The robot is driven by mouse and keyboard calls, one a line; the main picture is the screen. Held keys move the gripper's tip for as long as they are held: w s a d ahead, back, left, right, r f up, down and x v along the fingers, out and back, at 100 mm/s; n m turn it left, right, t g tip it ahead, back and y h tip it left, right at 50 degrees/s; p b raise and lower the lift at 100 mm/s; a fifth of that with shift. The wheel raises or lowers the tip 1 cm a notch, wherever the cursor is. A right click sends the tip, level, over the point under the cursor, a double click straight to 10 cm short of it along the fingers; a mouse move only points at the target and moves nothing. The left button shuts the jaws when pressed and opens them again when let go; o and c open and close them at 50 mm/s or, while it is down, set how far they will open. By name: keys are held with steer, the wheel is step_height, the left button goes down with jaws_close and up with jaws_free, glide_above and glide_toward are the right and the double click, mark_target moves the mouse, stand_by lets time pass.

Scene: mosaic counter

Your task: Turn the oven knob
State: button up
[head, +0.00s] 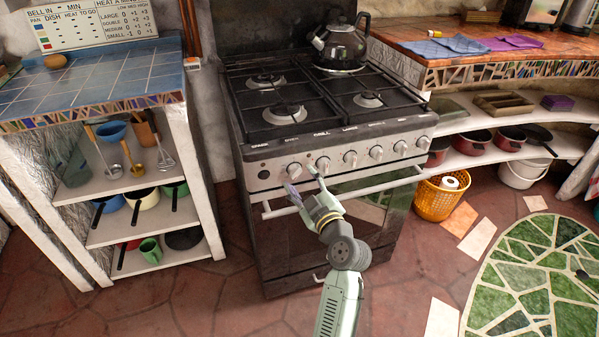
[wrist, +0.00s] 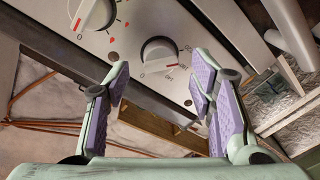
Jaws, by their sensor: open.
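The black and steel oven (head: 325,205) stands at the middle of the head view, with a row of white round knobs along its front panel. The leftmost knob (head: 293,171) is in front of my gripper (head: 302,182). In the wrist view this knob (wrist: 158,55) has a red mark and small print around it. It appears beyond and between the fingertips of my gripper (wrist: 160,82). The gripper is open, with purple pads and nothing between them. A second knob (head: 323,164) is just to the right, near the right finger. The panel labels are too small to read surely.
The oven door handle (head: 350,190) runs just below the knobs, close to my gripper. A kettle (head: 340,45) stands on the hob. Shelves with pans (head: 145,200) are at left, and an orange basket (head: 438,198) at right.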

mark_target(296, 172)
steer(key=shift+x, duration=1.1)
steer(key=shift+c, duration=0.6)
steer(key=c, duration=1)
steer(key=shift+c, duration=0.2)
